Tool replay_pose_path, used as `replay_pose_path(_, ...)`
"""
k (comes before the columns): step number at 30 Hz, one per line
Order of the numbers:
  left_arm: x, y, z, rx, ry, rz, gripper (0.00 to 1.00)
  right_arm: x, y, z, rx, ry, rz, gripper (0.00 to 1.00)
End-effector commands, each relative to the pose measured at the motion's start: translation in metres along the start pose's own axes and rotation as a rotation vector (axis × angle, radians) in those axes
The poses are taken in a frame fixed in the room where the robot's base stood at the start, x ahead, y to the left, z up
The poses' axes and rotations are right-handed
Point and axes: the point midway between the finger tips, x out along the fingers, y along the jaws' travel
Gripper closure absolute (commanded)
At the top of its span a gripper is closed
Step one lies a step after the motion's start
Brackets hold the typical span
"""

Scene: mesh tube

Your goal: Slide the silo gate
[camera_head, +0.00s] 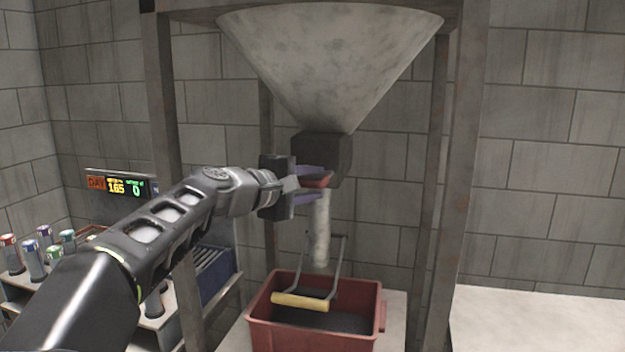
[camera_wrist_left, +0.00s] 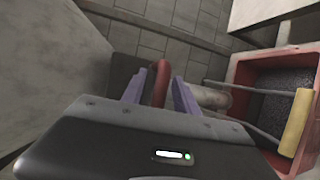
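The silo is a pale grey cone (camera_head: 330,60) ending in a dark square outlet (camera_head: 335,150). The red gate handle (camera_head: 318,182) sits at the outlet's lower front and shows as a red loop in the left wrist view (camera_wrist_left: 161,80). My left gripper (camera_head: 312,184) is at the handle, its two purple fingers (camera_wrist_left: 160,97) apart on either side of it. The wrist view shows a gap between handle and left-side finger; the handle is close to or touching the other. The gate plate itself is hidden. My right gripper is in neither view.
A pale column (camera_head: 320,235) hangs below the outlet; I cannot tell if it is tube or material. Below is a red bin (camera_head: 315,335) with dark contents and a yellow-gripped handle (camera_head: 300,300). Metal posts (camera_head: 455,180) flank the silo. Canisters (camera_head: 35,260) stand left.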

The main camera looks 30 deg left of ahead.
Motion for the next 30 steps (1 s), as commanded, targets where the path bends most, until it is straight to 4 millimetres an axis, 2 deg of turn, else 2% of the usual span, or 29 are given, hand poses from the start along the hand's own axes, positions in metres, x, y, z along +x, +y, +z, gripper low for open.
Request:
replay_pose_path(9, 0.0034, 0.0002, 0.0, 0.0, 0.001, 0.001, 0.64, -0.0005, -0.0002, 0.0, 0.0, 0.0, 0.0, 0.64)
replay_pose_path(22, 0.0038, -0.0016, -0.0001, -0.001, 0.0, -0.002, 0.99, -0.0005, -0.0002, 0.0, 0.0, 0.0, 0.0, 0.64)
replay_pose_path(30, 0.0044, -0.0036, -0.0002, -0.002, -0.001, -0.006, 1.0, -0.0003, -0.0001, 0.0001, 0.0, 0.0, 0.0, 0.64)
